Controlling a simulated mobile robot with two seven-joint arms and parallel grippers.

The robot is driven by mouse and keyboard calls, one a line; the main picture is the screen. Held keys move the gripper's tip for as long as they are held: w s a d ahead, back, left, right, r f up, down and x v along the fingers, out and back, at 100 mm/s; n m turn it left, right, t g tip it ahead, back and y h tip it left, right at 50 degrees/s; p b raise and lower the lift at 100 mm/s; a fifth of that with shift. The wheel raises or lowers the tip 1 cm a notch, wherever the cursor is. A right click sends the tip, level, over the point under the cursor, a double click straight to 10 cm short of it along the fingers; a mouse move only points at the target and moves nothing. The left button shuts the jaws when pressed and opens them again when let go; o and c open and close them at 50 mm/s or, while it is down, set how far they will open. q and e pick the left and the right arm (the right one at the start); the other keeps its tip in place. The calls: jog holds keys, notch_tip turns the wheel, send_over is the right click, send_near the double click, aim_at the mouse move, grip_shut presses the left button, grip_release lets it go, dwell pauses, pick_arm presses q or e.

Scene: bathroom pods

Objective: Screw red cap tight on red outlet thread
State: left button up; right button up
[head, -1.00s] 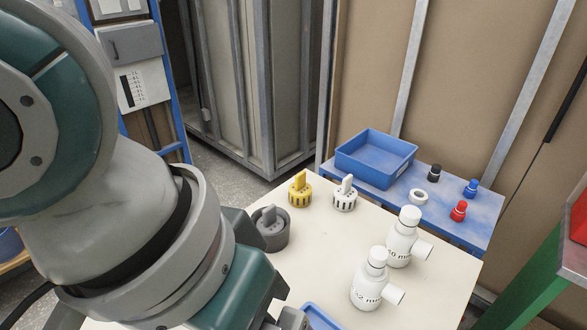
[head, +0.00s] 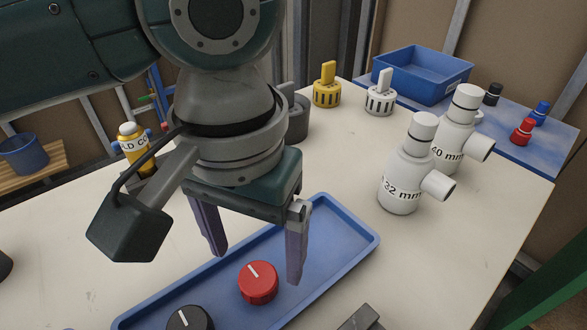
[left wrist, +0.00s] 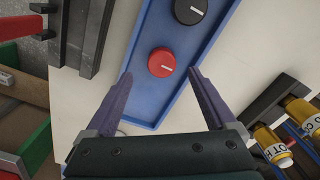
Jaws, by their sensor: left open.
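The red cap (head: 258,283), round with a white line on top, lies in a long blue tray (head: 362,235) on the table. It also shows in the left wrist view (left wrist: 161,62). My left gripper (head: 256,266) points down over the tray, open and empty, with its fingertips spread near the red cap. In the left wrist view the cap sits just ahead of my left gripper (left wrist: 160,75), between the finger lines. A yellow labelled body (left wrist: 272,143) stands at the lower right there. I cannot clearly make out the red outlet thread. My right gripper is out of view.
A black cap (head: 190,321) lies beside the red one in the tray. Two white bottle-like fittings (head: 402,180) stand to the right. Yellow (head: 327,93) and white (head: 380,98) slotted pieces stand behind. A blue bin (head: 422,75) sits at the back.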

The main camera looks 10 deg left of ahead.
aim_at(256, 278)
pick_arm(q)
notch_tip(256, 278, down, 5)
jog(key=shift+a+r+b, duration=0.1)
jog(key=shift+a+b, duration=0.05)
jog(key=shift+b, duration=0.3)
jog(key=shift+c, duration=0.3)
grip_shut()
